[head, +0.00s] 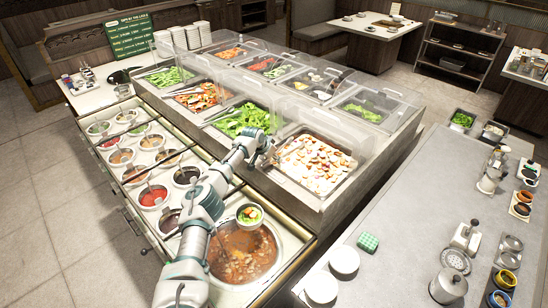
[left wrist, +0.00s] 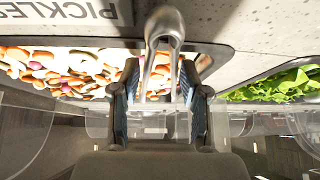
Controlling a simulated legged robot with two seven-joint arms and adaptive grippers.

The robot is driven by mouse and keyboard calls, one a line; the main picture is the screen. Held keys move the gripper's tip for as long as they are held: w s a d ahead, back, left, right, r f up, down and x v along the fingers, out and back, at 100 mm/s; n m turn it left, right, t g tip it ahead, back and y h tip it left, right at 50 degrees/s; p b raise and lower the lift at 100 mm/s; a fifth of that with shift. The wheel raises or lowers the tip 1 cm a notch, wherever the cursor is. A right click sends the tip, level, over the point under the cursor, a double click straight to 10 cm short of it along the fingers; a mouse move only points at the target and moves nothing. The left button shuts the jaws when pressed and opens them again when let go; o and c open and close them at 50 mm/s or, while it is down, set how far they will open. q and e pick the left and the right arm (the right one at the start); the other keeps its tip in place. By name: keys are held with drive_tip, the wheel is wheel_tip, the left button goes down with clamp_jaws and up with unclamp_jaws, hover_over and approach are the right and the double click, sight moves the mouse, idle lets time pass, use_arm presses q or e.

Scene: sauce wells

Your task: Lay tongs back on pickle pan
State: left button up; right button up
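The pickle pan (head: 318,160) holds white, orange and pink pieces; its pieces also show in the left wrist view (left wrist: 60,68), under a label reading PICKLES (left wrist: 85,10). My left gripper (head: 270,157) is at the pan's near left edge. In the left wrist view the metal tongs (left wrist: 163,28) stand between my left gripper's (left wrist: 160,100) two blue-padded fingers, with their rounded end near the pan's rim. The pads are close to the tongs on both sides; whether they touch is unclear. My right gripper is in neither view.
Clear guards (head: 300,128) rise around the pans. A green-leaf pan (head: 245,120) is beside the pickle pan. Sauce wells with ladles (head: 152,195) and a soup well (head: 243,255) with a small bowl (head: 249,215) above it lie nearer. The right counter (head: 410,215) has free room.

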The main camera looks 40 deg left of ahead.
use_arm(q)
drive_tip(key=shift+a, duration=0.2)
drive_tip(key=shift+r, duration=0.4)
drive_tip(key=v, duration=1.1)
drive_tip(key=shift+d+b, duration=0.1)
drive_tip(key=shift+b, duration=0.25)
drive_tip(key=shift+s+r, duration=0.3)
drive_tip(key=shift+r, duration=0.35)
